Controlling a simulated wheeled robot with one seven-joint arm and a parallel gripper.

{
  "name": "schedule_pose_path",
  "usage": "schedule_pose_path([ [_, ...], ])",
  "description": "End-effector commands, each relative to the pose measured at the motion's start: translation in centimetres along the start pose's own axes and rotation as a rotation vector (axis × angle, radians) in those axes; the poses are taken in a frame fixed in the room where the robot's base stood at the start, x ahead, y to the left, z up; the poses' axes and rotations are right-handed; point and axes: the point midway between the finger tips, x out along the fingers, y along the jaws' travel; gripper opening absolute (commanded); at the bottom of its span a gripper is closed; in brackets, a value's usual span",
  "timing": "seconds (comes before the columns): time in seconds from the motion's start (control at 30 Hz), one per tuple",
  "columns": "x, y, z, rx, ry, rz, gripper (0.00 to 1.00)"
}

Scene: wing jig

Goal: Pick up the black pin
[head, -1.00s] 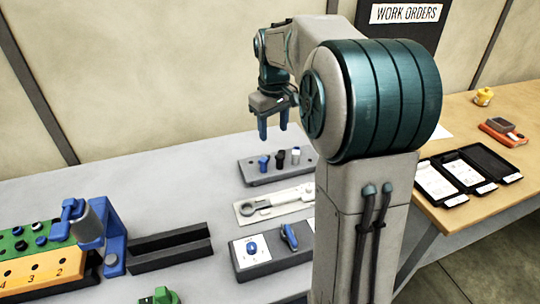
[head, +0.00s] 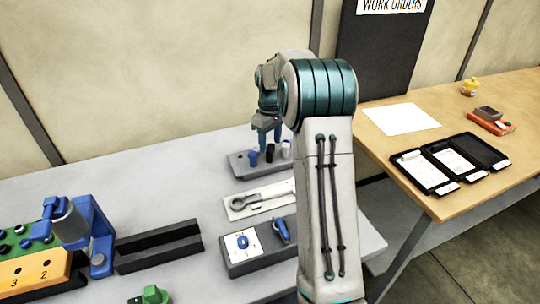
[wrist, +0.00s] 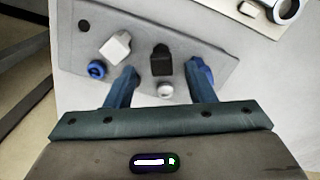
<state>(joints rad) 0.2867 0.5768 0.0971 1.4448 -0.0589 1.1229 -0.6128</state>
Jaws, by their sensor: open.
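The black pin (head: 269,154) stands in a grey pin rack (head: 242,172) on the grey table, between a blue pin (head: 253,159) and a white pin (head: 286,150). My gripper (head: 269,142) is open, pointing down just above the rack. In the wrist view the black pin (wrist: 161,61) shows between my two blue fingers, apart from both. The white pin (wrist: 116,46) is left of it, outside the left finger. The blue pin (wrist: 203,72) is partly hidden by the right finger. I cannot tell how far the fingertips are above the black pin.
A pale tray with a wrench (head: 243,201) and a grey box with a blue switch (head: 260,250) lie in front of the rack. A black channel block (head: 158,247) and a blue clamp (head: 92,235) stand left. A wooden bench (head: 440,125) is at right.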

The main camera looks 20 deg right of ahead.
Motion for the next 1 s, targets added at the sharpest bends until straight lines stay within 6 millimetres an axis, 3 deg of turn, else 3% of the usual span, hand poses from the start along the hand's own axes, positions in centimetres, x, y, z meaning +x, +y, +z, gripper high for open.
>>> schedule_pose_path([
  [0.17,1.3,-0.1,0.0,0.0,-0.002,-0.001,0.49],
  [0.4,4.8,-0.2,-0.2,0.0,-0.002,-0.002,0.49],
  [0.73,5.6,-0.2,-0.2,0.0,0.0,0.0,0.49],
  [0.9,5.6,-0.2,-0.2,0.0,0.0,0.0,0.02],
  [1.0,5.6,-0.2,-0.2,0.0,0.001,0.0,0.0],
])
